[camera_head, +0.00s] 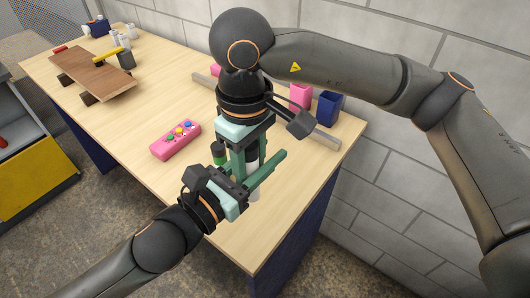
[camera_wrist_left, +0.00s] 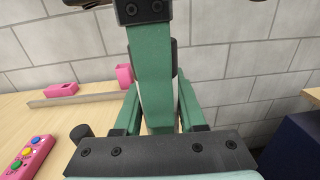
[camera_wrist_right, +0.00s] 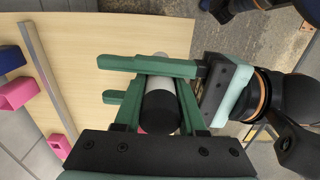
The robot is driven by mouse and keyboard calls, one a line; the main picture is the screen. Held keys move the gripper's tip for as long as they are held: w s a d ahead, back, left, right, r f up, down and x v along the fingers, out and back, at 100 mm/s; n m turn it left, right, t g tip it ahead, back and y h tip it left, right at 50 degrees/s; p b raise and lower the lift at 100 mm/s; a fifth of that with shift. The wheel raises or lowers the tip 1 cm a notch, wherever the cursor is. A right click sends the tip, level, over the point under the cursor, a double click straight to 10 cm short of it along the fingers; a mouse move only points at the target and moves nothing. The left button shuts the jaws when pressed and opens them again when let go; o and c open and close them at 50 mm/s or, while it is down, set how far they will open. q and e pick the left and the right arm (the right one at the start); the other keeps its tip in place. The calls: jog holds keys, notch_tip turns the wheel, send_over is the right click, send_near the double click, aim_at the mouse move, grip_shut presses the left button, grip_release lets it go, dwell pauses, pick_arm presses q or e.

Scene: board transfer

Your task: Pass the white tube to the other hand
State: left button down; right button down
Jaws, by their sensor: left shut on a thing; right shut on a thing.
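The white tube (camera_head: 253,193) stands roughly upright above the table, partly hidden by both grippers. Its pale body (camera_wrist_right: 161,70) and black end (camera_wrist_right: 158,113) show between the fingers in the right wrist view. My left gripper (camera_head: 252,160), on the arm from the lower left, is shut on the tube from the side. My right gripper (camera_head: 247,172), on the arm reaching over from the right, points down and is also shut on it. The two sets of green fingers cross closely. In the left wrist view the tube is mostly hidden behind a green finger (camera_wrist_left: 150,70).
A pink button box (camera_head: 176,140) lies on the wooden table (camera_head: 135,115) left of the grippers. A grey rail (camera_head: 325,139), a pink bin (camera_head: 300,95) and a blue bin (camera_head: 328,108) stand near the wall. A brown board (camera_head: 95,75) lies at the far left.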

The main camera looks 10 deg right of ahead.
jog(key=shift+c, duration=2)
grip_release()
jog(key=shift+w, duration=0.1)
jog(key=shift+r, duration=0.1)
